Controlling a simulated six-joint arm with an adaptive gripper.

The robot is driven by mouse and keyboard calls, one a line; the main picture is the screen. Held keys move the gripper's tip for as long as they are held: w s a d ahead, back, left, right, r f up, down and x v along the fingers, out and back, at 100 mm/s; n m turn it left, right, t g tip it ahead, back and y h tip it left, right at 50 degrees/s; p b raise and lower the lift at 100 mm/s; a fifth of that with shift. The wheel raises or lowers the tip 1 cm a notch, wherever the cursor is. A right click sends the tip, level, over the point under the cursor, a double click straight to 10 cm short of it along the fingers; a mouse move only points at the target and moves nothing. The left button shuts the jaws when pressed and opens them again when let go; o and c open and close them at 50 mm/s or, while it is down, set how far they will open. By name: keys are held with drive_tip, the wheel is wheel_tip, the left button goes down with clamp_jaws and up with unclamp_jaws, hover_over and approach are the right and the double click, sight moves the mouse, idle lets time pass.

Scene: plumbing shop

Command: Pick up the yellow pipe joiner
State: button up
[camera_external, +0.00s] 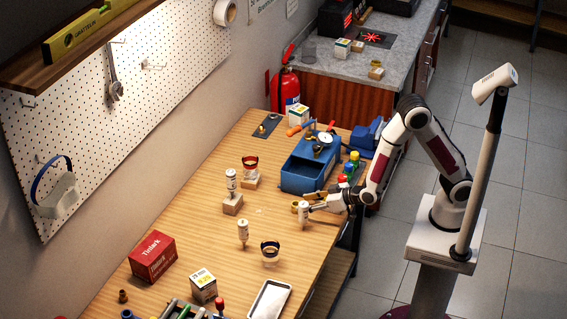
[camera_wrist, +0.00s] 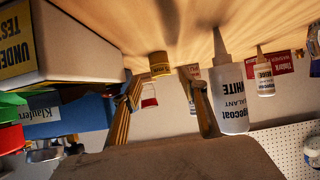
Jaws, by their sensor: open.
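The yellow pipe joiner (camera_wrist: 160,64) shows in the wrist view as a short yellow ring near the top middle, resting on the wooden table. In the external view it is a small yellowish piece (camera_external: 295,206) just left of the white sealant bottle. My gripper (camera_wrist: 164,92) is open and empty, low over the table. Its two fingers flank the joiner's position in the wrist view, with the joiner ahead of the fingertips. In the external view my gripper (camera_external: 314,203) is at the table's right side, close to the bottle, which partly crowds the view of the joiner.
The white sealant bottle (camera_wrist: 231,98) stands just beside my right-hand finger in the wrist view. A blue toolbox (camera_external: 300,175) is close behind in the external view.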

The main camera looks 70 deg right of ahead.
drive_tip(key=shift+w, duration=0.1)
drive_tip(key=shift+x, duration=2.5)
drive_tip(key=shift+a+f, duration=0.1)
drive_tip(key=shift+f, duration=0.1)
drive_tip(key=c, duration=0.9)
